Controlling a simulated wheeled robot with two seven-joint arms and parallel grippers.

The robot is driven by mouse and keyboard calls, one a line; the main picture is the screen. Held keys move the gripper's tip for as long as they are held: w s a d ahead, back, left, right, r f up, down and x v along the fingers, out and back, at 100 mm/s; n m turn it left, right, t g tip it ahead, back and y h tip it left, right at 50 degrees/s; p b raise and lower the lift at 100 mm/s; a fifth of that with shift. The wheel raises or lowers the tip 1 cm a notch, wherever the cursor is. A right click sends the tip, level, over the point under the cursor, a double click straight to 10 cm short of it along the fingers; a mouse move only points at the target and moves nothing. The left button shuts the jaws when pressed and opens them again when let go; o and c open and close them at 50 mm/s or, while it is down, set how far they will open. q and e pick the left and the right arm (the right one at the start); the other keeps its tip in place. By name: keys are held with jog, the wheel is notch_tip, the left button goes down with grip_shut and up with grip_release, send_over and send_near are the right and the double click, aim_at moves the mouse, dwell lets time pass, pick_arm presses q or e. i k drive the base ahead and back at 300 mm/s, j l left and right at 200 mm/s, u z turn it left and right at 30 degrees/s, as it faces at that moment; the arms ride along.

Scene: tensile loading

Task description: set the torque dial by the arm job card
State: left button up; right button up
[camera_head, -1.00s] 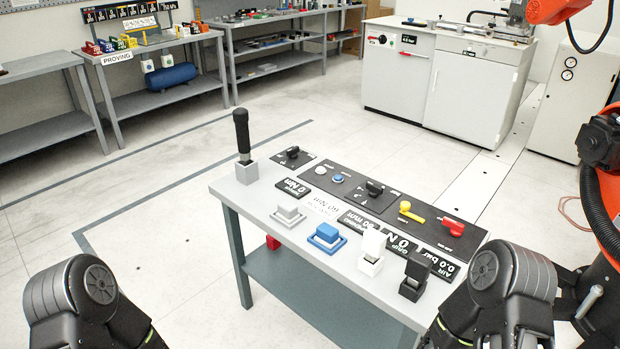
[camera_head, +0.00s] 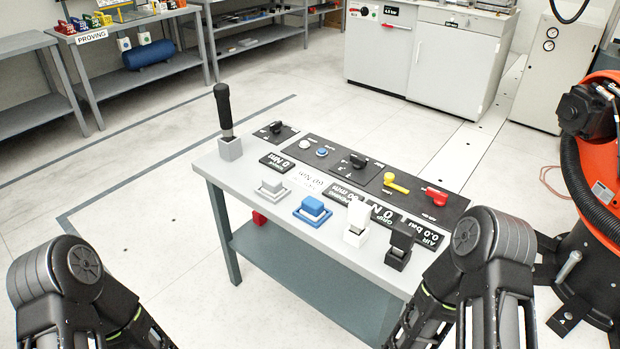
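The torque dial (camera_head: 276,127) is a black knob on a small dark plate at the left end of the bench's panel row. A black readout (camera_head: 277,162) in front of it shows 0 Nm, upside down to me. A white card (camera_head: 307,180) beside the readout, also upside down, appears to read 60 Nm. My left arm is at the bottom left and my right arm at the bottom right, overlapping the bench's near right corner. Both grippers are out of the picture.
The grey bench (camera_head: 209,163) carries a black-handled tool (camera_head: 225,115) upright in a holder, a second black knob (camera_head: 357,161), a yellow lever (camera_head: 396,183) and a red knob (camera_head: 436,196). Grey, blue, white and black blocks line the front edge. An orange robot arm (camera_head: 598,185) stands at right.

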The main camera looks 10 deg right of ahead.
aim_at(274, 128)
jog(key=u, duration=1.1)
jog(key=i, duration=4.6)
jog(key=z, duration=4.3)
